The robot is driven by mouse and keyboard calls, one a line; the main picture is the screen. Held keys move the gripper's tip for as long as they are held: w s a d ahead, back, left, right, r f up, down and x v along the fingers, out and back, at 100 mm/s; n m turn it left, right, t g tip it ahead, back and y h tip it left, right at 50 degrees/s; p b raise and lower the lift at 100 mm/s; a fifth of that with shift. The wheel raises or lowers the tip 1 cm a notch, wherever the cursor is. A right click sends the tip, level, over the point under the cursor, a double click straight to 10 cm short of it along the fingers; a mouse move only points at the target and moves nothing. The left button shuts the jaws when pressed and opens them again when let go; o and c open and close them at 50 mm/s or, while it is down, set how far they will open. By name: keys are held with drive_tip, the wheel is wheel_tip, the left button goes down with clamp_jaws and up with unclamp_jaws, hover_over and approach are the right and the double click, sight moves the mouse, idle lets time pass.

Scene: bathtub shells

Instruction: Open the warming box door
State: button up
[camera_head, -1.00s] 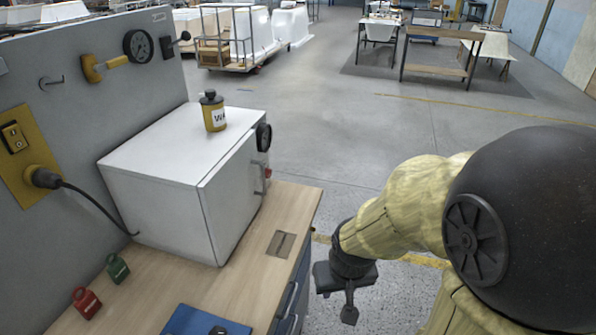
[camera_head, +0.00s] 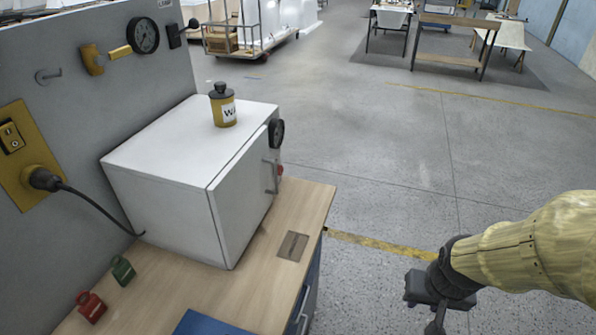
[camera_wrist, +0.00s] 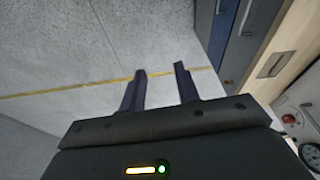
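The warming box (camera_head: 165,190) is a white cabinet on the wooden workbench (camera_head: 200,300). Its door (camera_head: 242,205) faces right and looks closed, with a grey vertical handle (camera_head: 271,173) near the door's far edge. A dark round dial (camera_head: 276,132) and a red part sit beyond the handle. My gripper (camera_head: 432,322) is low over the floor, to the right of the bench and well apart from the door. In the wrist view its two dark fingers (camera_wrist: 160,88) stand apart with only floor between them. A corner of the box front, with a dial, shows at the lower right there.
A yellow labelled jar (camera_head: 223,107) stands on top of the box. A black cable (camera_head: 95,209) runs from the wall socket behind the box. The floor right of the bench is clear.

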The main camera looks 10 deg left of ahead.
drive_tip(key=shift+d, duration=0.15)
drive_tip(key=w+a+f+n+t+y+b, duration=0.1)
drive_tip(key=w+a+n+t+b, duration=0.2)
drive_tip(key=w, duration=0.5)
drive_tip(key=w+a+f+n+t+y, duration=0.1)
drive_tip(key=w+a+n+t+y, duration=0.1)
drive_tip(key=w+a+t, duration=0.45)
drive_tip(key=w+a+r+n+y+b, duration=0.1)
drive_tip(key=a+r+n+y, duration=0.1)
drive_tip(key=a+y, duration=0.3)
drive_tip(key=w+a+r+n+g+y+b, duration=0.1)
drive_tip(key=w+a+r+n+y+b, duration=0.1)
drive_tip(key=a+y, duration=0.4)
drive_tip(key=a+n, duration=0.1)
drive_tip(key=a, duration=0.3)
drive_tip(key=shift+w+a, duration=0.2)
drive_tip(key=shift+w+r, duration=0.1)
